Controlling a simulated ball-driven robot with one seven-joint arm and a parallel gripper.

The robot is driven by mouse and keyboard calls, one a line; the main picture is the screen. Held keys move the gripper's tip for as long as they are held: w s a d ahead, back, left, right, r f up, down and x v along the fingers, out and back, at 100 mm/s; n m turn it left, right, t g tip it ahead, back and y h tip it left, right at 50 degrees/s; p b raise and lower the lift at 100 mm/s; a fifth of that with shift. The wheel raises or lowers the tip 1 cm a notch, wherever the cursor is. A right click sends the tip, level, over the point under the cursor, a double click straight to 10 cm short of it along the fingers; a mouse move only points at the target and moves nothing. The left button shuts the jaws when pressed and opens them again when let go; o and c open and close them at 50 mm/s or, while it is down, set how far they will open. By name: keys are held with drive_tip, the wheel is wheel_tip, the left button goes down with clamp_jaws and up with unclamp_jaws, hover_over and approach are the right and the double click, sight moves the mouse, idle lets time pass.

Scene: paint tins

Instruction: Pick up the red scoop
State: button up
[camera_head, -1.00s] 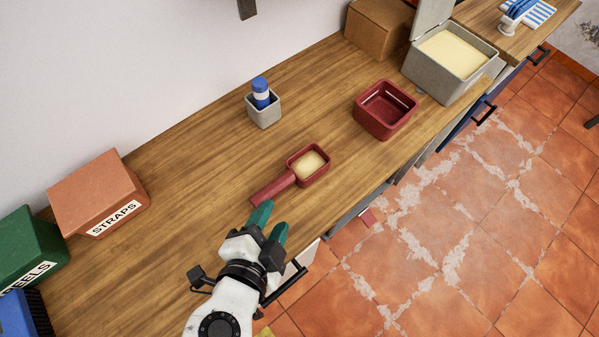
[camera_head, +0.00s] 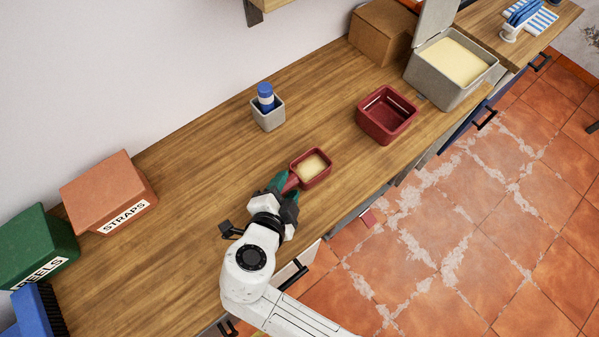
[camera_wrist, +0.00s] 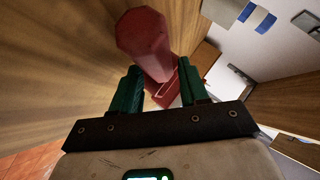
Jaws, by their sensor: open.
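The red scoop (camera_head: 312,168) lies on the wooden counter, its square cup filled with a pale cream-coloured material. Its handle points toward my gripper, and most of it is hidden behind the fingers in the head view. My gripper (camera_head: 283,182) is open, with its green fingertips at the handle. In the wrist view the scoop's thick red handle (camera_wrist: 148,45) runs between the two green fingers of my gripper (camera_wrist: 157,88). I cannot tell whether either finger touches it.
An empty dark red bin (camera_head: 386,114) and an open grey box of cream material (camera_head: 475,92) stand to the right. A grey cup with a blue-capped bottle (camera_head: 268,115) stands behind. An orange STRAPS box (camera_head: 108,192) and a green box (camera_head: 35,245) are at left.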

sight(286, 190)
drive_tip(key=shift+w+f, duration=0.1)
clamp_jaws()
idle(0.3)
drive_tip(key=shift+r, duration=0.2)
drive_tip(key=shift+r, duration=0.25)
wheel_tip(286, 190, up, 2)
drive_tip(key=shift+r, duration=0.15)
drive_tip(key=s+d+r+b, duration=0.2)
drive_tip(key=s+d+r, duration=0.2)
drive_tip(key=s+r, duration=0.6)
drive_tip(key=s, duration=0.3)
drive_tip(key=shift+s+d+b, duration=0.15)
drive_tip(key=shift+s+b, duration=0.05)
drive_tip(key=shift+b, duration=0.2)
